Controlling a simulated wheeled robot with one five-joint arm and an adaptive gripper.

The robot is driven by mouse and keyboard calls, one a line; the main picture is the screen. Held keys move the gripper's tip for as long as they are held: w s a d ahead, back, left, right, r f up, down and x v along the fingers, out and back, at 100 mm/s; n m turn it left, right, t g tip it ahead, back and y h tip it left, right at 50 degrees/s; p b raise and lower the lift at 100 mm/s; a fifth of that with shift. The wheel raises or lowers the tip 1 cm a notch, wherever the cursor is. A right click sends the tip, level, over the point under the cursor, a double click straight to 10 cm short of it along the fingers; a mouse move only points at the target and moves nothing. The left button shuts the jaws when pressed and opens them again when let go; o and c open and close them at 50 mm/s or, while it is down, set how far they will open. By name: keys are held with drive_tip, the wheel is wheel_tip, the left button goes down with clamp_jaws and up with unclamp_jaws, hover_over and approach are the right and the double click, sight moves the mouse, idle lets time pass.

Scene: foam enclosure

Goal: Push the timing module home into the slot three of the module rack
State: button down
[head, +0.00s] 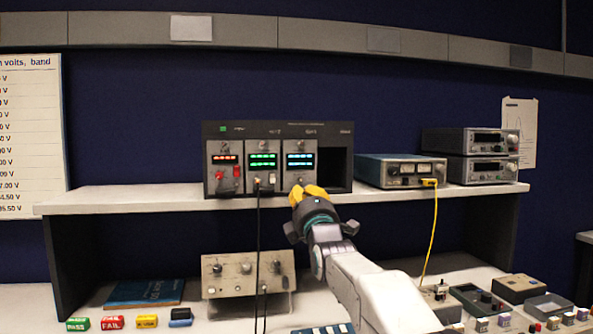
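The module rack (275,129) is a dark case standing on the shelf. Three grey-faced modules sit in it side by side. The third from the left (299,169) has a blue display and stands in the third bay; its label is too small to read, so I cannot confirm it is the timing module. Its face looks about level with the others. My gripper (309,191), with yellow fingers, is at the lower edge of this module, just below its bottom knob. I cannot tell whether the fingers touch it or hold anything; they partly hide the rack's lower edge.
The rack's rightmost bay (335,170) is dark and empty. A black cable (258,230) hangs from the middle module. A teal-edged instrument (400,170) with a yellow cable (430,230) and two stacked units (470,155) stand right. A beige box (248,273) stands below the shelf.

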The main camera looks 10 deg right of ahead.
drive_tip(key=shift+w+p, duration=0.4)
drive_tip(key=shift+w, duration=0.15)
idle(0.4)
drive_tip(key=s+f+m+g+p, duration=0.5)
drive_tip(key=s+m+g, duration=0.1)
drive_tip(key=s, duration=1)
drive_tip(key=s+f+m+g+p, duration=0.6)
drive_tip(key=s, duration=1)
drive_tip(key=s+f+m+g+p, duration=0.6)
drive_tip(key=s, duration=1)
drive_tip(key=shift+s+f, duration=0.25)
drive_tip(key=shift+s, duration=0.1)
